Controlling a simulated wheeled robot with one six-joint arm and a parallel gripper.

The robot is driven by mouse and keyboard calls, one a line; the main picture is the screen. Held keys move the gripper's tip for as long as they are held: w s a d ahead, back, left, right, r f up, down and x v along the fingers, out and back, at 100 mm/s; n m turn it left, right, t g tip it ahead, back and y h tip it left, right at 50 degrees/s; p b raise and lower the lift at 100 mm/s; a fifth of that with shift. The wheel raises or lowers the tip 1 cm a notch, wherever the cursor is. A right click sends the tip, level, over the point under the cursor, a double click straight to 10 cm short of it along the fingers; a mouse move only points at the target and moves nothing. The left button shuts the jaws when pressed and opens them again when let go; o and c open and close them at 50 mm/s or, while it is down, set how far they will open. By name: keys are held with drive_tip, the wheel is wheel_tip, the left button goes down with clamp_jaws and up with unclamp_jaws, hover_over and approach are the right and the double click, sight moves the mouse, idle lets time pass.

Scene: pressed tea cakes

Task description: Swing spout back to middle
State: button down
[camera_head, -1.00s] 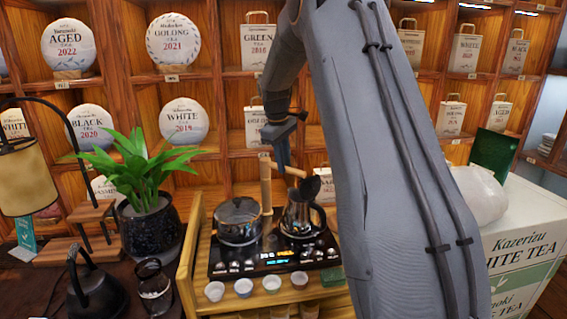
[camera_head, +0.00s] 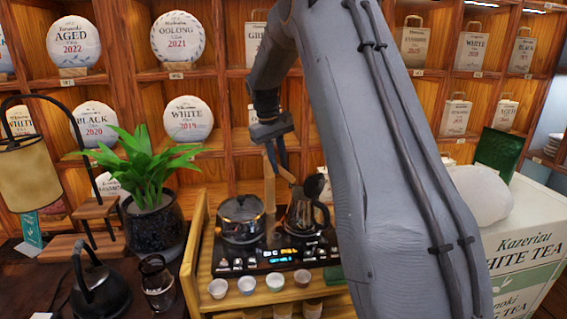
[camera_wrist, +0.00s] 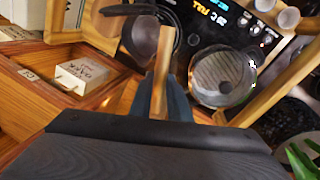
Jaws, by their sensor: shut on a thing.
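The wooden spout (camera_head: 285,173) slants from its upright wooden post (camera_head: 268,192) toward the steel kettle (camera_head: 304,212) on the right of the tea stove (camera_head: 262,257). A lidded glass pot (camera_head: 240,218) stands on the left of the stove. My gripper (camera_head: 276,158) is at the spout above the stove, with its fingers pointing down. In the wrist view the spout (camera_wrist: 162,70) runs between the two fingers of my gripper (camera_wrist: 164,100), which is shut on it. The kettle (camera_wrist: 140,42) and the pot (camera_wrist: 222,72) lie on either side there. The spout's far tip is hard to make out.
Several small cups (camera_head: 246,285) line the stove's front edge. A potted plant (camera_head: 152,205) stands to the left, beside a black kettle (camera_head: 97,285). Shelves of tea cakes (camera_head: 188,119) rise behind. A white tea box (camera_head: 527,240) is at the right.

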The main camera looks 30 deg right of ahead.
drive_tip(key=shift+w+a+r+m+g, duration=0.1)
drive_tip(key=shift+w+a+m+g, duration=0.1)
drive_tip(key=shift+a+m, duration=0.65)
drive_tip(key=shift+w+a+m+g, duration=0.15)
drive_tip(key=shift+a+m, duration=0.35)
drive_tip(key=shift+m, duration=0.55)
drive_tip(key=c, duration=1.7)
unclamp_jaws()
drive_tip(key=shift+o, duration=0.2)
wheel_tip(320, 180, up, 8)
drive_tip(key=a+b, duration=0.1)
drive_tip(key=b, duration=0.1)
drive_tip(key=shift+w+a+f, duration=0.15)
drive_tip(key=shift+a+f, duration=0.05)
drive_tip(key=shift+a, duration=0.1)
